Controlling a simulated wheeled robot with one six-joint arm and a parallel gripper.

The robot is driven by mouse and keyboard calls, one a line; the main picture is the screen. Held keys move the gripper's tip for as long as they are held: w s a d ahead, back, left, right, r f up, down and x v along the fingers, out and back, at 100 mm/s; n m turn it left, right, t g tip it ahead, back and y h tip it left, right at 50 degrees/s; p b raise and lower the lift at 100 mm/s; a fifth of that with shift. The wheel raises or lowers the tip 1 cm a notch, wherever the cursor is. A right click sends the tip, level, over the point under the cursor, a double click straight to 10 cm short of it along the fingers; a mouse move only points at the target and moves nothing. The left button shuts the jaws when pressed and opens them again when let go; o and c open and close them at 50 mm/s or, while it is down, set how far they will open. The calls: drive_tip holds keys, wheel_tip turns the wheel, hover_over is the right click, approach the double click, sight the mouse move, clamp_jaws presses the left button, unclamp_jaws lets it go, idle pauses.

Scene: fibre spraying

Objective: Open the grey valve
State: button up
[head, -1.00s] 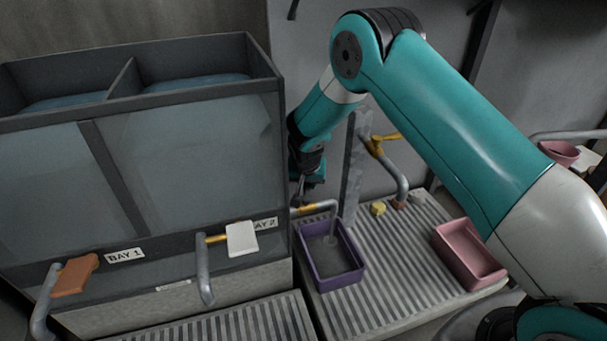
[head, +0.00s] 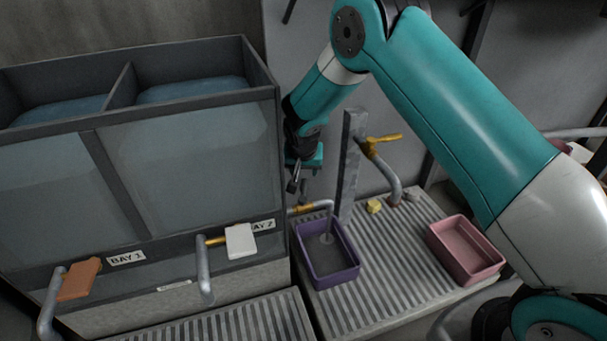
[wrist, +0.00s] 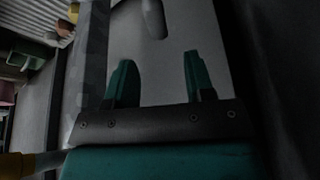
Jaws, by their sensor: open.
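My gripper (head: 300,183) hangs beside the tank's right corner in the head view, above the tap pipe (head: 320,205) with a yellow collar that reaches over the purple basin. In the wrist view its two green fingers (wrist: 158,65) stand apart. A rounded grey piece (wrist: 154,20) shows beyond and between the fingertips, apart from them. I cannot tell whether it is the grey valve's handle. No grey valve handle is clear in the head view. A yellow part (wrist: 12,165) shows at the wrist view's lower left.
The purple basin (head: 304,262) and pink basin (head: 437,243) stand on the ribbed drainboard (head: 395,275). A grey post (head: 350,160) and a tap with a yellow lever (head: 383,140) stand close right of my gripper. The tank (head: 205,165) has orange (head: 80,279) and white (head: 240,241) handles.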

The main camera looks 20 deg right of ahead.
sight(304, 185)
wheel_tip(304, 185, up, 15)
drive_tip(key=p, duration=0.5)
drive_tip(key=shift+p, duration=0.4)
